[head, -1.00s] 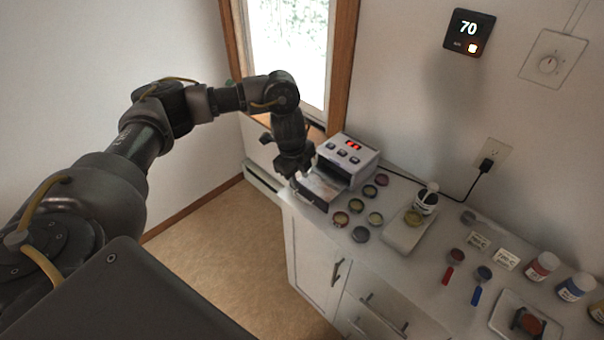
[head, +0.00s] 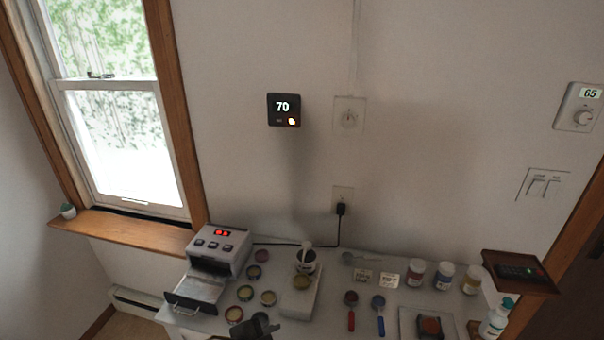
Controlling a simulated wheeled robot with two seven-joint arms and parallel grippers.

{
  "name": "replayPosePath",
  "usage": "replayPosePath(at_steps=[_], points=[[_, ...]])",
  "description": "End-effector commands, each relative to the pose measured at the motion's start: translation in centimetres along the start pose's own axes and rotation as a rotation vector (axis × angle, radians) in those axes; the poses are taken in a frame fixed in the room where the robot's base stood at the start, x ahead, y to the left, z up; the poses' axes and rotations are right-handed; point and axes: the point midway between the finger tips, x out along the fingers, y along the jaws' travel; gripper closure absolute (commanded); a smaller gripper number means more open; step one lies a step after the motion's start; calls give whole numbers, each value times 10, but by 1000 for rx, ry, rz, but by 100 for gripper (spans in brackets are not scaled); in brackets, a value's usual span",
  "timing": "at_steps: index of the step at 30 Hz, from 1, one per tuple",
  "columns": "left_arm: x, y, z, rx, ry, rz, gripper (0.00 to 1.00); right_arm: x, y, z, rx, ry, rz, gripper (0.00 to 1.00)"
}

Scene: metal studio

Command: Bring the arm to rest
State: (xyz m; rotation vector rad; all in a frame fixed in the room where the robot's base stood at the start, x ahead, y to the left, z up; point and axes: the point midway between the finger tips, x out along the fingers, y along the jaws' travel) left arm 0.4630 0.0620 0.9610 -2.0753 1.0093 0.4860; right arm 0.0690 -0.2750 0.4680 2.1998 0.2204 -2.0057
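A dark part of my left arm shows at the bottom edge, in front of the counter, and seems to be my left gripper (head: 262,326). It is cut off by the frame, so its fingers and anything between them cannot be made out. It appears just right of a small grey oven (head: 222,250) with a red display and a pulled-out front tray (head: 198,290). My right gripper is not in view.
A wall shelf (head: 515,272) is at right. A window (head: 115,120) is at left.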

Motion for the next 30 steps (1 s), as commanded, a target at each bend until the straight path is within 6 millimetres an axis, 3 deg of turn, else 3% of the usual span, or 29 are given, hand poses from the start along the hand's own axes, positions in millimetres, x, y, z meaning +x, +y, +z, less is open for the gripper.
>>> replayPosePath(at_steps=[6, 12, 18, 23, 30], points=[[-52, 33, 67, -458, -215, -110, 69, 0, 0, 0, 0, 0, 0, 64], [-101, 70, 128, -722, -422, -134, 69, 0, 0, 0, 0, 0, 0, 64], [-147, 107, 170, -908, -590, -133, 69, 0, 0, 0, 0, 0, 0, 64], [-183, 137, 194, -1032, -708, -126, 69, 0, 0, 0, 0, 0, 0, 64], [-123, 160, 239, -1025, -726, -108, 69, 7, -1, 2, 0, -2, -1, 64]])
